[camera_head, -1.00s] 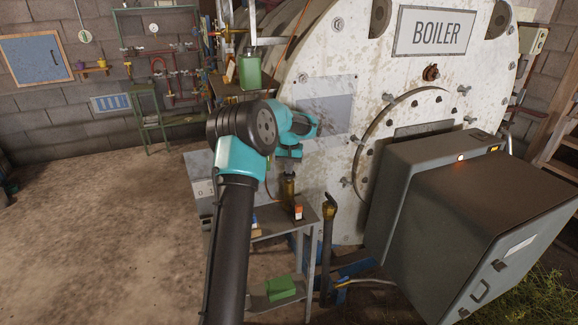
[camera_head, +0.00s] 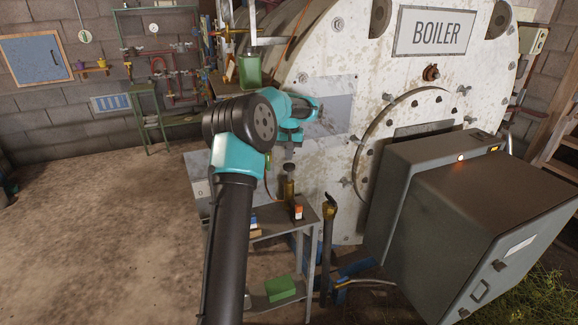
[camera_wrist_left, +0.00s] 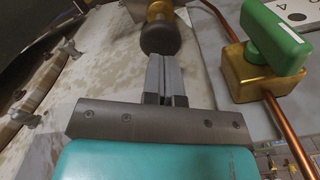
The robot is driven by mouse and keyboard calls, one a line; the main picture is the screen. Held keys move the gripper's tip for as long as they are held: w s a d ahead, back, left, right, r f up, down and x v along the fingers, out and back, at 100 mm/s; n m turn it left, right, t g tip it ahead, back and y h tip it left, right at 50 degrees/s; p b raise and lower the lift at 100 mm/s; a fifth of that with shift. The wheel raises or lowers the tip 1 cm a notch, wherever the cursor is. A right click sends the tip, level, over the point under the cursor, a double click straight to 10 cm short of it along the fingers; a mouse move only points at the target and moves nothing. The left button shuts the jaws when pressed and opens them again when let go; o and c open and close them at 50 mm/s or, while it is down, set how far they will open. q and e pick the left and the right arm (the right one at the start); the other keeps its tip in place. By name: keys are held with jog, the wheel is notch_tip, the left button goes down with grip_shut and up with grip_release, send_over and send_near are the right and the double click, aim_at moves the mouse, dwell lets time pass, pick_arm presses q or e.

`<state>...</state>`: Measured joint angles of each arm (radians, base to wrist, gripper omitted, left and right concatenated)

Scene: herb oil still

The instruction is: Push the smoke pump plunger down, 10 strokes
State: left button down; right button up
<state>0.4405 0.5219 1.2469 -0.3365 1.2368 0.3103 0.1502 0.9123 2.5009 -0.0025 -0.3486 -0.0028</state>
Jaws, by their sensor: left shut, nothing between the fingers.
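The smoke pump appears to be the small brass cylinder (camera_head: 289,188) on the small grey stand in the head view. Its dark round plunger knob (camera_head: 289,169) stands above it. In the left wrist view the knob (camera_wrist_left: 160,38) is just beyond my fingertips, with the brass body (camera_wrist_left: 158,9) behind it. My left gripper (camera_head: 289,157) points down over the knob. Its two grey fingers (camera_wrist_left: 161,54) are shut together and empty. The tips overlap the knob's edge in the wrist view; I cannot tell whether they touch it. My right gripper is not in view.
The boiler (camera_head: 345,120) rises behind the pump. A grey cabinet (camera_head: 470,220) stands at the right. An orange-and-white box (camera_head: 297,212) sits beside the pump on the stand (camera_head: 268,232). A green-handled brass valve (camera_wrist_left: 278,38) is right of the fingers. Open floor lies left.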

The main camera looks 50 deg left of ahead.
aim_at(290, 165)
pick_arm(q)
jog(key=shift+r, duration=2.65)
jog(key=w+d+f+m+h, duration=0.1)
jog(key=d+f+m, duration=0.1)
jog(key=d+f, duration=1.15)
jog(key=w+d+f+m+h, duration=0.1)
jog(key=d+f+m+h, duration=0.1)
jog(key=d+f, duration=1.1)
jog(key=s+d+f+m, duration=0.1)
jog(key=s+d+f, duration=0.95)
jog(key=f, duration=0.25)
jog(key=s+d+f, duration=0.1)
jog(key=s+d, duration=0.2)
jog(key=s, duration=0.3)
jog(key=s+d+f, duration=0.2)
jog(key=s+d, duration=0.1)
jog(key=s, duration=0.4)
jog(key=shift+s+f+m+t+h, duration=0.15)
jog(key=shift+s+m+t+h, duration=0.15)
jog(key=shift+m+t+h, duration=0.1)
